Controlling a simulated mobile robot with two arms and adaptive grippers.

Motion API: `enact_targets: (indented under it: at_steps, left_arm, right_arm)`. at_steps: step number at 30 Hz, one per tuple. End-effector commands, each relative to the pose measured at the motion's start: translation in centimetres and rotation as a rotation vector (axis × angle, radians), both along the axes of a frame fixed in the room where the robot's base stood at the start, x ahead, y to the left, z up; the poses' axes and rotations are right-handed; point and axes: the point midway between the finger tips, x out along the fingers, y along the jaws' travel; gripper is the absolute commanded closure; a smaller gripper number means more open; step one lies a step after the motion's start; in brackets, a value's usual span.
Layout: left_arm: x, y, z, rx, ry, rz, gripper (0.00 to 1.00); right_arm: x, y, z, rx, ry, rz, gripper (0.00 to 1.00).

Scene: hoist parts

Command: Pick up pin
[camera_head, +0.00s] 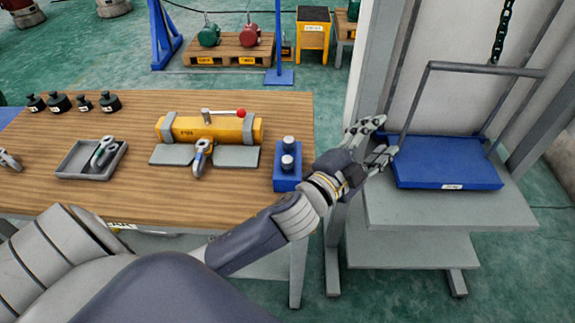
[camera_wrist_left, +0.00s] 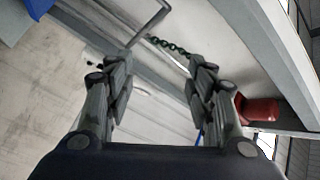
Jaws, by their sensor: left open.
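I cannot tell which one is the task's pin. My left gripper (camera_head: 386,137) is open and empty, to the right of the block, beyond the table's edge and by the left side of a blue tray. In the left wrist view my left gripper (camera_wrist_left: 162,63) shows its two fingers apart with nothing between them. No pin shows in that view. My right gripper is out of view.
The blue tray (camera_head: 445,174) with a grey bail handle sits on a grey stand (camera_head: 400,212). A yellow cylinder (camera_head: 180,130), a shackle (camera_head: 201,158), a grey tray (camera_head: 67,166) and black weights (camera_head: 60,104) are on the wooden table (camera_head: 130,203). A chain (camera_head: 502,30) hangs above.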

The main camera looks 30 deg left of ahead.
Motion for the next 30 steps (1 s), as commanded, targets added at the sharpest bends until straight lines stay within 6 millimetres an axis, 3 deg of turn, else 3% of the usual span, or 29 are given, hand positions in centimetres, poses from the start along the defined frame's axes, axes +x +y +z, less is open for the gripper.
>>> enact_targets:
  at_steps: [1,3,6,8,12,16,20,23,27,30]
  left_arm:
    - [0.6,-1.9,2.9,0.09,-0.128,-0.071,0.5]
    - [0.4,-4.9,5.9,0.214,-0.293,-0.176,0.5]
    - [-0.8,-9.1,8.7,0.407,-0.513,-0.33,0.5]
    - [-1.9,-11.4,9.3,0.531,-0.634,-0.426,0.5]
    - [-4.3,-15.1,7.9,0.843,-0.87,-0.665,0.5]
    - [-5.6,-15.6,3.8,1.154,-1.013,-0.905,0.5]
    - [-5.2,-12.3,-1.2,1.474,-1.063,-1.16,0.5]
    - [-4.1,-7.3,-4.5,1.715,-1.022,-1.369,0.5]
    - [-2.2,2.4,-6.8,2.003,-0.833,-1.659,0.5]
    - [-1.5,9.3,-6.6,2.136,-0.645,-1.828,0.5]
  right_arm:
    - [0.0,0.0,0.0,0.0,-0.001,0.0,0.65]
    - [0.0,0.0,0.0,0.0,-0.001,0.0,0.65]
    - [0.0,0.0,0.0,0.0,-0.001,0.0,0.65]
    - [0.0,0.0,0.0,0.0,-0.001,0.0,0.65]
    - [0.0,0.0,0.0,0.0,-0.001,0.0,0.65]
    - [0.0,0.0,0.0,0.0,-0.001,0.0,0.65]
    - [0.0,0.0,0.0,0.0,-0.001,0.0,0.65]
    - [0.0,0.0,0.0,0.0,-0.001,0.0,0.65]
    - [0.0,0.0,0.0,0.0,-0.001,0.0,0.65]
    - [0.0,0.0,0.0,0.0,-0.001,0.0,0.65]
